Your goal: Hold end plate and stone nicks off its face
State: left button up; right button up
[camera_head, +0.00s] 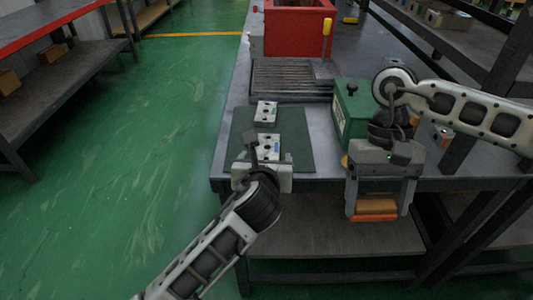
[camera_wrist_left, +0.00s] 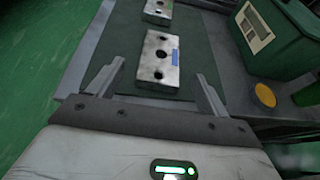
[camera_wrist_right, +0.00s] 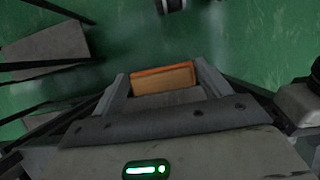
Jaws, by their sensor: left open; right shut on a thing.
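A metal end plate with dark holes and a blue mark (camera_head: 268,146) lies on the green mat (camera_head: 296,124). It also shows in the left wrist view (camera_wrist_left: 159,62). My left gripper (camera_head: 262,168) is open at the near side of this plate, its fingers apart to either side and nothing between them. A second metal plate with a green mark (camera_head: 266,112) lies farther back on the mat. My right gripper (camera_head: 378,210) is shut on an orange-brown stone (camera_head: 376,206), in front of the bench edge. The stone shows between the fingers in the right wrist view (camera_wrist_right: 163,78).
A green box with a black knob (camera_head: 352,108) stands right of the mat, close to my right arm. A ribbed grey plate (camera_head: 290,78) and a red box (camera_head: 292,32) lie farther back. A lower shelf (camera_head: 330,238) runs under the bench.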

aim_at(267, 153)
pick_arm(q)
jog(key=shift+x, duration=2.15)
jog(key=c, duration=1.3)
jog(key=shift+o, duration=0.2)
pick_arm(e)
jog(key=shift+w, duration=0.1)
